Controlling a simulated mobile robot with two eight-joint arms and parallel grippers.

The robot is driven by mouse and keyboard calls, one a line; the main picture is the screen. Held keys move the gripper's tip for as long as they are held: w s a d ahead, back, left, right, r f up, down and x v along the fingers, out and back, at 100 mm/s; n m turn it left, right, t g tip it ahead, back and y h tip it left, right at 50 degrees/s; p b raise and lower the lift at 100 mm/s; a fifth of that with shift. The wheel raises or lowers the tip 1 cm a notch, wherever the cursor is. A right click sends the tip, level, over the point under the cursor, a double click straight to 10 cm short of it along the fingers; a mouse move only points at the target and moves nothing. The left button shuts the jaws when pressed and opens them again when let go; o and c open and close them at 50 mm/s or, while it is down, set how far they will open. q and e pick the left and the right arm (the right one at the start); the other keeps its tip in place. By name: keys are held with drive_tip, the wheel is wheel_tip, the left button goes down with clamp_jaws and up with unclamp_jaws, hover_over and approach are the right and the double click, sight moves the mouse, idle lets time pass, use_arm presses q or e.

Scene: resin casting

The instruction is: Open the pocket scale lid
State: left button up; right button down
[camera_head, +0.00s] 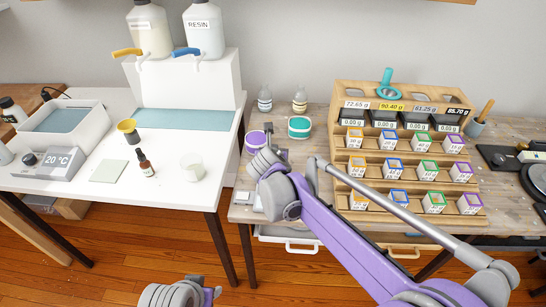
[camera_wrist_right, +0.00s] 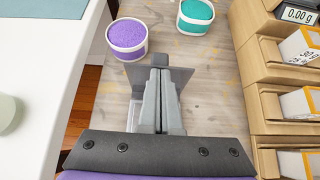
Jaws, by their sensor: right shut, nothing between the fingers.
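The pocket scale, a small pale grey box (camera_head: 243,198), lies at the left edge of the wooden bench, partly hidden by my right arm. In the right wrist view, a pale part of it (camera_wrist_right: 122,116) shows left of my right gripper (camera_wrist_right: 160,72). The gripper is shut and empty, fingers pointing away over the scale. A dark grey panel (camera_wrist_right: 181,75) shows on both sides of the fingertips and looks like the scale's lid; its angle and any contact are unclear.
A purple tub (camera_wrist_right: 127,36) and a teal tub (camera_wrist_right: 195,14) stand beyond the fingertips. A wooden tiered rack (camera_head: 343,187) of small boxes stands to the right. The white table (camera_head: 190,195) is on the left, across a gap.

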drive_tip(key=shift+w, duration=0.25)
use_arm(q)
drive_tip(key=shift+r, duration=0.15)
use_arm(e)
drive_tip(key=shift+r, duration=0.2)
